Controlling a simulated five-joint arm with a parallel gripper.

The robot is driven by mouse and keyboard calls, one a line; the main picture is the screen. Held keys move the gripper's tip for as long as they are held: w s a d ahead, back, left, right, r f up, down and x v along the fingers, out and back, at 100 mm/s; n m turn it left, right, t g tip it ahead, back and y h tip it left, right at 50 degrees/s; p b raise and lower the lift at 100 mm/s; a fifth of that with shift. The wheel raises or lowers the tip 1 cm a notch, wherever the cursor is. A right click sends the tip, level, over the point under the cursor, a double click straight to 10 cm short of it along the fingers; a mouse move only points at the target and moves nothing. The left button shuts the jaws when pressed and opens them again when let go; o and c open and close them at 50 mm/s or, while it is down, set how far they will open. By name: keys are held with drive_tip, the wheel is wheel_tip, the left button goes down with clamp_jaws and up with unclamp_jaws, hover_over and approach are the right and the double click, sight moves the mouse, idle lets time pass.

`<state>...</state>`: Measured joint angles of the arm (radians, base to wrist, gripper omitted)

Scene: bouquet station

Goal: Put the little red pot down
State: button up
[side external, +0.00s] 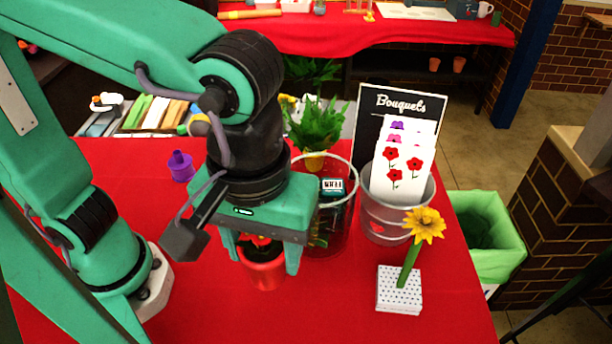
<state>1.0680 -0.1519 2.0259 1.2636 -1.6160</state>
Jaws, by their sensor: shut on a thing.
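The little red pot (265,273) is at the centre front of the red-covered table, with dark soil or leaves and a red flower (258,240) at its top. My gripper (266,262) points down over it, with one green finger on each side of the pot. It is shut on the pot. My gripper's body hides part of the flower and the pot's rim. I cannot tell whether the pot's base touches the cloth.
The front cloth is clear.

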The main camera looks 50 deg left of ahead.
drive_tip(key=w+a+n, duration=0.6)
drive_tip(key=a+n, duration=0.2)
drive_tip(key=a, duration=0.4)
drive_tip(key=w+a+n, duration=0.7)
drive_tip(key=a+n, duration=0.1)
drive_tip(key=a, duration=0.3)
wheel_tip(320, 180, down, 11)
drive_tip(key=shift+s+f, duration=0.15)
drive_tip(key=shift+w+a+f, duration=0.65)
drive_tip(key=shift+a+f, duration=1.15)
drive_tip(key=shift+f, duration=0.05)
drive_tip(key=shift+w+a+f, duration=0.6)
drive_tip(key=shift+a+f, duration=1.2)
drive_tip(key=shift+a, duration=0.05)
drive_tip(key=shift+w+a+f, duration=0.65)
drive_tip(key=shift+a+f, duration=1.15)
drive_tip(key=shift+f, duration=0.05)
drive_tip(key=shift+f, duration=0.15)
